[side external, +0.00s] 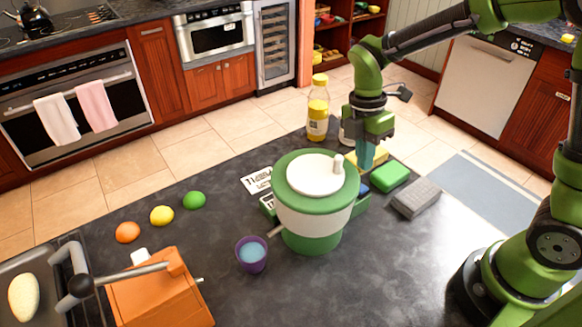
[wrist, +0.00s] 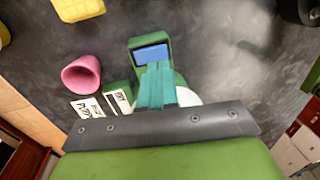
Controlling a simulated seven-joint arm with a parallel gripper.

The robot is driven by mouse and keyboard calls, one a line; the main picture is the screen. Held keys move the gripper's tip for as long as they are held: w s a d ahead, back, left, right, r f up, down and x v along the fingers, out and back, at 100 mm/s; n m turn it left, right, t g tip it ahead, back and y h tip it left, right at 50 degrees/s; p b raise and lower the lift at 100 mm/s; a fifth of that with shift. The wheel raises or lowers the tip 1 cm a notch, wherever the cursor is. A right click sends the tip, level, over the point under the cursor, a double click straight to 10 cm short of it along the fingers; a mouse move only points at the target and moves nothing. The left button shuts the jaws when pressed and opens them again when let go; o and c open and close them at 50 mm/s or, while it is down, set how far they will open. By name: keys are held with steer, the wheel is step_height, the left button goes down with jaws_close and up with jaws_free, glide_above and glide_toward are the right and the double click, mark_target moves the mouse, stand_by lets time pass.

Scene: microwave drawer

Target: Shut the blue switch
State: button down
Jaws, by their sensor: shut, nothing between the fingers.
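The blue switch (wrist: 151,54) sits in a green housing on the dark counter, just beyond my fingertips in the wrist view. In the side external view, a bit of blue (side external: 364,188) and green housing (side external: 361,204) show behind the green-and-white round container, which hides most of it. My gripper (side external: 366,160) points down above that spot with its teal fingers together and empty. In the wrist view my gripper (wrist: 155,72) has its fingertips overlapping the lower edge of the blue part. I cannot tell whether they touch it. The switch's tilt is unclear.
The green-and-white container (side external: 314,205) stands close to my gripper. A green block (side external: 390,176), a grey block (side external: 416,198) and a yellow bottle (side external: 318,108) are nearby. Printed cards (side external: 257,180) lie behind the container. The front right counter is clear.

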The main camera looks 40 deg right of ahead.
mark_target(364, 187)
steer(key=shift+s+f, duration=0.2)
steer(key=shift+f, duration=1)
steer(key=shift+s+f, duration=0.2)
steer(key=shift+f, duration=1)
steer(key=shift+s+f, duration=0.15)
steer(key=shift+f, duration=0.1)
steer(key=shift+w+r, duration=0.2)
steer(key=shift+w, duration=0.7)
